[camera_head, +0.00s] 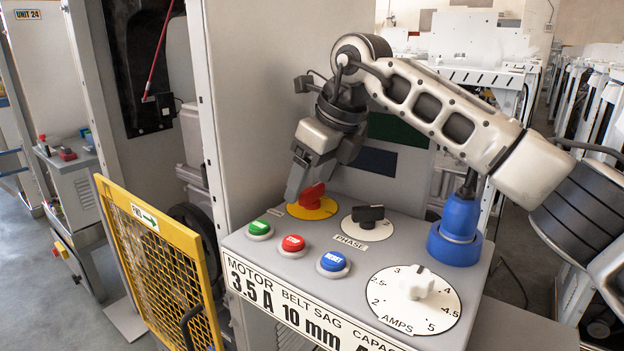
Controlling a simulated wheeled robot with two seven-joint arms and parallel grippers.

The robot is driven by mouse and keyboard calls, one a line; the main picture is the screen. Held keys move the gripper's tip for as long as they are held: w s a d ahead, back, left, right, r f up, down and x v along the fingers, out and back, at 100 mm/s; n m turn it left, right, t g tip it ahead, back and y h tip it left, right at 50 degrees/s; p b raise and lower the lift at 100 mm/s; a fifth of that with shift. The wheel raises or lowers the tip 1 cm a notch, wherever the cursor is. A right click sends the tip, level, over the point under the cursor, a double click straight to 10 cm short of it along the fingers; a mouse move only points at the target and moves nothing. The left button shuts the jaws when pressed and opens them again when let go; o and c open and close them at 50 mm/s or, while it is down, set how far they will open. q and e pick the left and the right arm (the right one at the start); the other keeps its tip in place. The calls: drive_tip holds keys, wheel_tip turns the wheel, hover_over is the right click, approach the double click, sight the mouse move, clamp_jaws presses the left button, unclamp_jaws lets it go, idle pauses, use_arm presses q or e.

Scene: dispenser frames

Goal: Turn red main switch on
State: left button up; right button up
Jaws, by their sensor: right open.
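The red main switch (312,196) is a red rotary knob on a yellow round plate (328,209) at the back left of the grey control panel (375,258). My right gripper (297,190) comes down from above, with its fingers at the left and back side of the red knob. The fingers overlap the knob's surroundings in the picture, and I cannot tell whether they touch it. The gripper is open. My left gripper is not in view.
On the panel are a black phase knob (368,214), green (259,228), red (293,243) and blue (333,262) buttons, a white amps dial (425,302) and a blue post (459,232). A yellow mesh gate (157,262) stands left.

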drive_tip(key=shift+w+a+f, duration=0.1)
drive_tip(key=shift+f, duration=0.25)
drive_tip(key=c, duration=1)
